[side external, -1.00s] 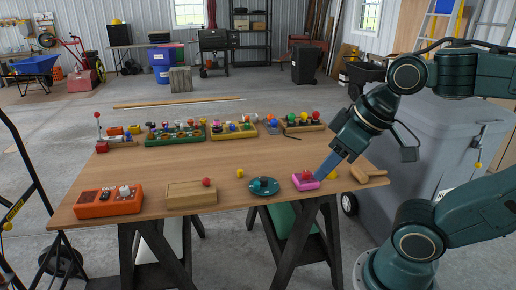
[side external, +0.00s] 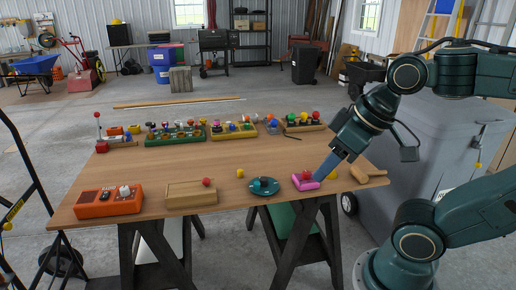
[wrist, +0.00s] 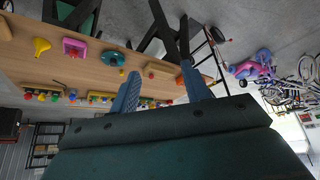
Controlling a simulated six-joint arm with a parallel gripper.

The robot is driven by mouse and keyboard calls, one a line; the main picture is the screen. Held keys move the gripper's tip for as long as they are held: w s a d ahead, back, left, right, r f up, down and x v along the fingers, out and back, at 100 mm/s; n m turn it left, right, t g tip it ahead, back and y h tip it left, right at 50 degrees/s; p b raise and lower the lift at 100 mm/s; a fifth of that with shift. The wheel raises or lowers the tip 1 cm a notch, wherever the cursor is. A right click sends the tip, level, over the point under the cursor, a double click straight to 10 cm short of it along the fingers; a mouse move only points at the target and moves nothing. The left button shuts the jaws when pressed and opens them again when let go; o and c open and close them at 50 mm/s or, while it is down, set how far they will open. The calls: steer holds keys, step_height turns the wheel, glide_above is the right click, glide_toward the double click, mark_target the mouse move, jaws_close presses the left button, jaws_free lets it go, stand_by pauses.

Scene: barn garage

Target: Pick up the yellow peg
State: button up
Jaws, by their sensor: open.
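The yellow peg (side external: 333,174) lies on the wooden table, between a pink block (side external: 306,182) and a wooden mallet (side external: 368,174). It also shows in the wrist view (wrist: 42,46), with a wide head and a narrower stem, left of the pink block (wrist: 75,48). In the side view my gripper (side external: 322,174) points down and left, its blue fingers just left of the peg and behind the pink block. In the wrist view my gripper (wrist: 160,70) has its two fingers apart with nothing between them, and the peg is well off to the left.
A teal round dish (side external: 264,188), a small yellow block (side external: 240,173), a wooden box (side external: 191,196) and an orange box (side external: 108,202) stand along the table's front. Several toy trays, including a green one (side external: 175,137), line the back. The table's middle is clear.

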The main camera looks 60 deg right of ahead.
steer(key=w+d, duration=0.5)
steer(key=w, duration=0.6)
steer(key=w+d, duration=0.5)
steer(key=w, duration=0.7)
steer(key=w+d+f, duration=0.6)
steer(key=d+f, duration=0.3)
steer(key=w+d+f+n+g, duration=0.1)
steer(key=w+d+f, duration=0.5)
steer(key=d+f, duration=0.3)
steer(key=shift+w+d, duration=0.15)
steer(key=shift+w, duration=0.1)
steer(key=shift+f, duration=0.2)
